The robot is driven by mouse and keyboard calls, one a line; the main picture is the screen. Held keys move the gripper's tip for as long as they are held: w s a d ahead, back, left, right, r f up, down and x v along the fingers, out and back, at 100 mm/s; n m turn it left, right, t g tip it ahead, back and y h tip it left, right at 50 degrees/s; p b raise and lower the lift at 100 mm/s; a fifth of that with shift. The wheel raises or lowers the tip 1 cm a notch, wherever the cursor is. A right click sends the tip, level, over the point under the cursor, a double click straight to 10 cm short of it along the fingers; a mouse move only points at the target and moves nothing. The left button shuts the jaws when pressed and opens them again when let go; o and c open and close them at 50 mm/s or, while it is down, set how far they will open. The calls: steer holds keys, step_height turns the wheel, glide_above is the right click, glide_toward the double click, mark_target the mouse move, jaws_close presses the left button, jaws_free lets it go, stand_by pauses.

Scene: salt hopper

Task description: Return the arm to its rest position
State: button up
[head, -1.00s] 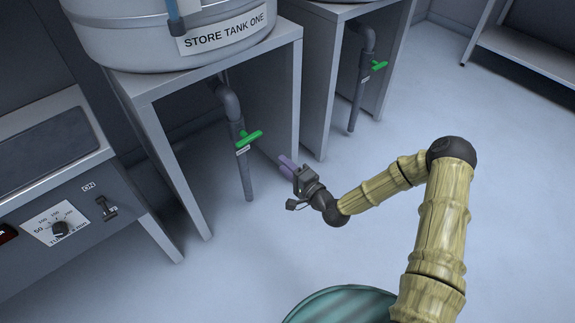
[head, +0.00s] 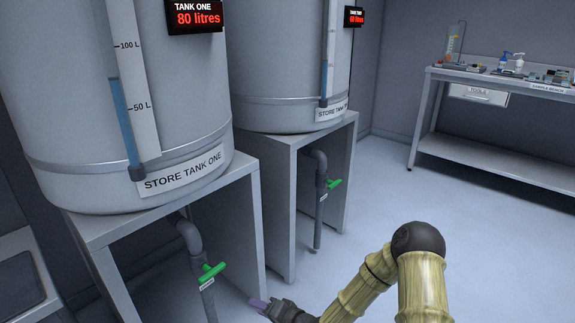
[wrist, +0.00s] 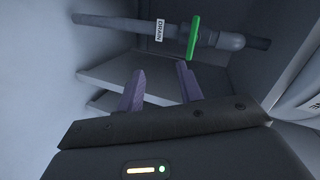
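My gripper (head: 260,303) is low in front of the stand of store tank one, near the bottom of the head view. In the wrist view its two purple fingers (wrist: 160,85) are apart with nothing between them. My arm reaches in from the lower right, bent at the dark elbow. The green drain valve handle (head: 212,271) of store tank one sits on a grey pipe, left of and above my gripper, apart from it. The handle also shows in the wrist view (wrist: 194,37), beyond the fingers, beside a DRAIN label.
Store tank one (head: 110,90) reads 80 litres and stands on a grey stand (head: 257,225). Store tank two (head: 285,60) stands behind it, with its own green valve handle (head: 334,183). A sample bench (head: 480,80) is at the back right. The floor between is clear.

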steer(key=s+d+r+n+g+h+p, duration=0.1)
steer(key=s+d+r+n+g+h, duration=0.2)
steer(key=d, duration=0.5)
steer(key=s+d+r+n+g+h, duration=0.1)
steer(key=s+d+r+h, duration=0.1)
steer(key=d+r+h, duration=0.4)
steer(key=s+d+r+g+h+p, duration=0.2)
steer(key=s+d+r, duration=0.7)
steer(key=s+r, duration=0.3)
steer(key=w+p+v, duration=0.3)
steer(key=p+v, duration=1.4)
steer(key=p, duration=0.1)
steer(key=w+a+r+p+v, duration=0.1)
steer(key=w+p+v, duration=0.3)
steer(key=p+v, duration=1.4)
steer(key=shift+s+a+r+p, duration=0.15)
steer(key=shift+s+r+p, duration=0.15)
steer(key=shift+r+p, duration=0.4)
steer(key=shift+f, duration=0.2)
